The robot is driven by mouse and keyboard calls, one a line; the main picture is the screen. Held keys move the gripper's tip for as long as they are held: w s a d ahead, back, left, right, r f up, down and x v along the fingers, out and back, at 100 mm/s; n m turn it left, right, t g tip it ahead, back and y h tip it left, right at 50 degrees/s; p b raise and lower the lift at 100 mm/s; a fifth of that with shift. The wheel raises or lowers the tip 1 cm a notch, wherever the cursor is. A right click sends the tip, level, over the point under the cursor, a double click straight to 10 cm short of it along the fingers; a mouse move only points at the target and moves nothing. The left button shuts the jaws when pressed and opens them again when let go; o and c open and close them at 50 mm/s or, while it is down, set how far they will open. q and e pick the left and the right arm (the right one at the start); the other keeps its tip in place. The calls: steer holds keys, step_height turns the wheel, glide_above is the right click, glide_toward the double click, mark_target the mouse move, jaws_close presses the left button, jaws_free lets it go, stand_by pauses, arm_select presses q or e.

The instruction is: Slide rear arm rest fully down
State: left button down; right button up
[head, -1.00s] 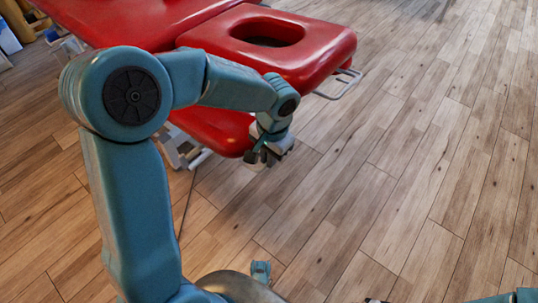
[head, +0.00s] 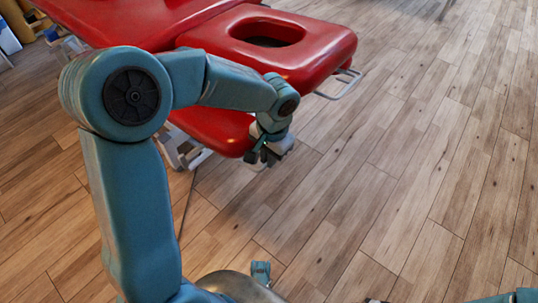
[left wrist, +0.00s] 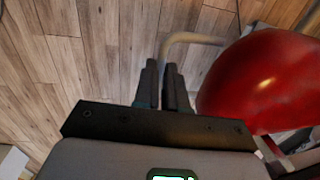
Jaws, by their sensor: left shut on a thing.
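The red arm rest pad (head: 215,130) hangs low beside the couch in the head view, below the face-hole section. It also shows at the right of the left wrist view (left wrist: 255,82). A pale bent metal tube (left wrist: 188,38) runs from beside the pad to behind my left gripper's fingers. My left gripper (head: 258,156) is at the pad's near right end. Its dark fingers (left wrist: 166,88) are close together on the tube; the exact contact is hidden. Of my right arm, only parts show at the bottom right edge of the head view.
The red couch head section (head: 290,40) with an oval hole overhangs just above the left forearm. A metal loop handle (head: 342,84) sticks out at its right end. A pale frame (head: 185,150) stands under the pad. The wooden floor (head: 400,150) to the right is clear.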

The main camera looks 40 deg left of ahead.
arm_select(q)
steer(key=f+b, duration=0.1)
steer(key=f, duration=0.1)
steer(key=f+b, duration=0.1)
steer(key=f, duration=0.1)
steer(key=shift+s+d+b, duration=0.1)
steer(key=shift+d+b, duration=0.15)
steer(key=shift+b, duration=0.05)
steer(key=c, duration=1.2)
jaws_free()
steer(key=shift+r, duration=0.15)
step_height(320, 180, up, 16)
steer(key=d+p, duration=0.1)
steer(key=p, duration=0.5)
steer(key=shift+d+p, duration=0.15)
steer(key=shift+p, duration=0.25)
